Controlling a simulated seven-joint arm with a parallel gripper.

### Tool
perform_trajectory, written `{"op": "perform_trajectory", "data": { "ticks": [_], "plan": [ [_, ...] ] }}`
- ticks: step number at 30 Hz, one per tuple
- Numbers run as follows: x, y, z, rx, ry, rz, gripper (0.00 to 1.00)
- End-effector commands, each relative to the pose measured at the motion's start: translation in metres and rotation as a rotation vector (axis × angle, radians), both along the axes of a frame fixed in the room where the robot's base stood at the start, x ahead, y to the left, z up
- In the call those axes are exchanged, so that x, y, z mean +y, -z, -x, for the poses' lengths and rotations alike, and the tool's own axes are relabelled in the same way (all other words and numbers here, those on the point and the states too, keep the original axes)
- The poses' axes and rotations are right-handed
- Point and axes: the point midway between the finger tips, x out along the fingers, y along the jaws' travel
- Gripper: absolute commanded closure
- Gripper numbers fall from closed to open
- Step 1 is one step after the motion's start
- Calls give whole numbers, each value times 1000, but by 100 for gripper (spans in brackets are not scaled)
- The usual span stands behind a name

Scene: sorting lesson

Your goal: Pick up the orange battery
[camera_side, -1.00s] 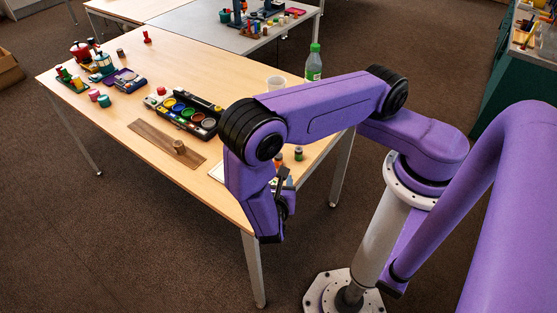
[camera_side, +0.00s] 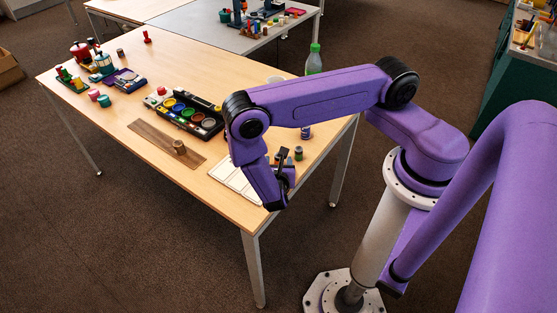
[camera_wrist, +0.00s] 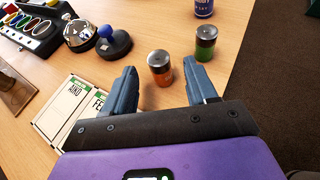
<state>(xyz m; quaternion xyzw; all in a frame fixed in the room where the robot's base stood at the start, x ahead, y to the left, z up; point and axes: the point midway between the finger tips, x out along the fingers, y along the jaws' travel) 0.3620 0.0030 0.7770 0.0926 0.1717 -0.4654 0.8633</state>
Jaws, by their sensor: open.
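The orange battery (camera_wrist: 160,68) stands upright on the wooden table in the wrist view, with a silver top. My gripper (camera_wrist: 164,82) is open and empty. The battery stands a little beyond the fingertips, in line with the gap between them. A green battery (camera_wrist: 205,43) stands upright to the right, just past the right fingertip. In the side view my gripper (camera_side: 287,165) is over the table's near right part, and the orange battery is mostly hidden there.
White cards with printed words (camera_wrist: 75,112) lie left of the gripper. A silver bell (camera_wrist: 79,36) and a blue-knobbed black thing (camera_wrist: 113,42) stand behind. A dark blue can (camera_wrist: 204,7) is at the back. The table's right edge is close to the green battery.

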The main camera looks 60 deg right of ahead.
Motion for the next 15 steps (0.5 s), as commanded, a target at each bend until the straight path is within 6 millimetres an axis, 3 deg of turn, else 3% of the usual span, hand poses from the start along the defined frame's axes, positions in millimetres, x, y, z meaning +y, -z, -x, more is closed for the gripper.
{"op": "perform_trajectory", "data": {
  "ticks": [15],
  "plan": [
    [-41, 17, -26, 0, 2, 0, 43]
  ]
}}
